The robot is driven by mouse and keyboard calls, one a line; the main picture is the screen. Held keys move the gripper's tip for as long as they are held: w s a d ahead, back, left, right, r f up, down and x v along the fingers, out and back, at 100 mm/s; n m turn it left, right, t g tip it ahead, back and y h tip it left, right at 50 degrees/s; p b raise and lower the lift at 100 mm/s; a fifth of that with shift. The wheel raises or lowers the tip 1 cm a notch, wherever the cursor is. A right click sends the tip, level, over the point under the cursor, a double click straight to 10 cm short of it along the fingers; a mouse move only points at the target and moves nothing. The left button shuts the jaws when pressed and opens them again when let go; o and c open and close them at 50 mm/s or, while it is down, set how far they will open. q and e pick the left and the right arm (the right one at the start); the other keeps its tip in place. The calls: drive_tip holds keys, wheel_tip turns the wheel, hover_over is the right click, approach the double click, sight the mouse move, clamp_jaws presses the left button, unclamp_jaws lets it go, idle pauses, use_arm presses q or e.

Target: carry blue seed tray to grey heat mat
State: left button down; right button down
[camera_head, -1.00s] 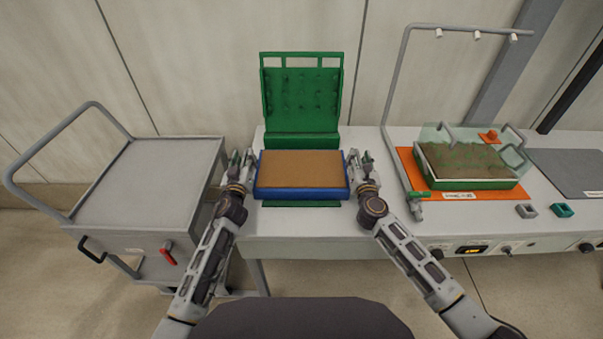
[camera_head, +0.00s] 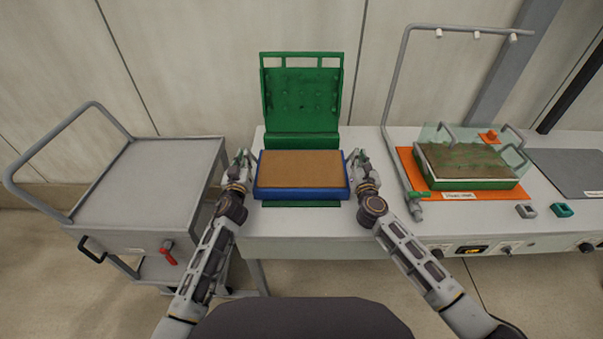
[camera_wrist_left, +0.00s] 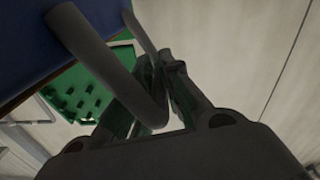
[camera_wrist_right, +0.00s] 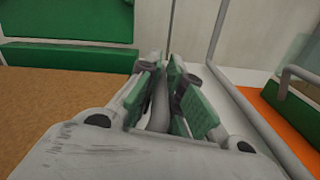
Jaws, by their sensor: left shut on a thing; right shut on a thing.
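The blue seed tray (camera_head: 301,194), filled with brown soil, is level in front of the upright green plate on the bench. I cannot tell whether it rests on the green base or is just above it. My left gripper (camera_head: 241,163) is shut on the tray's left handle, a dark bar that shows between the fingers in the left wrist view (camera_wrist_left: 155,108). My right gripper (camera_head: 361,163) is shut on the right handle; its fingers show in the right wrist view (camera_wrist_right: 168,95). The grey heat mat (camera_head: 572,172) lies bare at the bench's far right, partly cut off by the picture edge.
An upright green plate (camera_head: 301,95) stands behind the tray. Between tray and grey mat are a grey pipe frame (camera_head: 395,110), an orange mat (camera_head: 411,172) and a green-sided planted tray (camera_head: 470,184) with a clear cover. A grey cart (camera_head: 150,180) stands at left.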

use_arm(q)
drive_tip(key=shift+w+r+p, duration=0.1)
drive_tip(key=shift+r+p, duration=0.2)
drive_tip(key=shift+r, duration=0.1)
use_arm(e)
drive_tip(key=shift+r, duration=0.2)
